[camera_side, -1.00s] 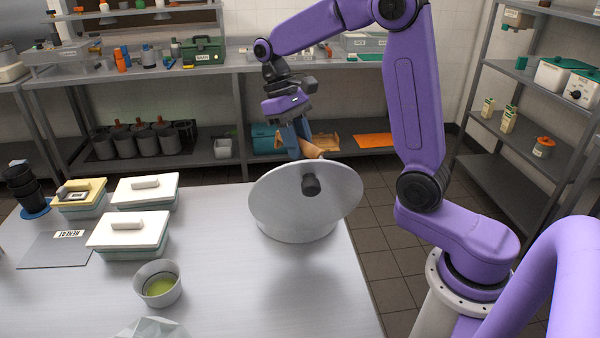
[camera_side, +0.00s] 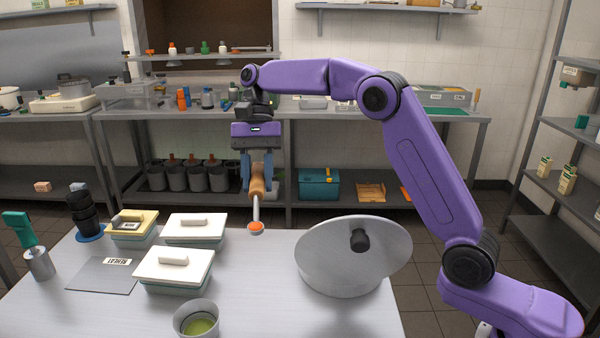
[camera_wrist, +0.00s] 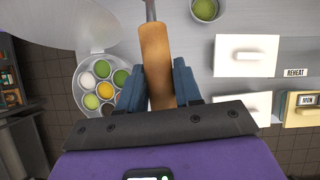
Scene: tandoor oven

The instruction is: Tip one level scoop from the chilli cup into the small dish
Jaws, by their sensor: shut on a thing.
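My gripper (camera_side: 257,188) is shut on the wooden handle of a scoop (camera_side: 257,183), which hangs down above the table's back edge. The scoop's small bowl (camera_side: 256,228) holds orange-red powder; whether it is level I cannot tell. In the wrist view the handle (camera_wrist: 156,65) lies between the fingers (camera_wrist: 158,85) and the bowl is out of frame. A round tin (camera_wrist: 84,108) there holds several cups of white, green and yellow; I cannot pick out the chilli cup. A small dish (camera_side: 187,322) with green contents stands at the table's front; it also shows in the wrist view (camera_wrist: 195,14).
The tin's raised lid (camera_side: 352,252) stands at the right of the table, hiding its cups from the side. White-lidded boxes (camera_side: 173,268), a yellow-lidded box (camera_side: 131,225) and a grey mat (camera_side: 95,278) lie left. The table between dish and tin is clear.

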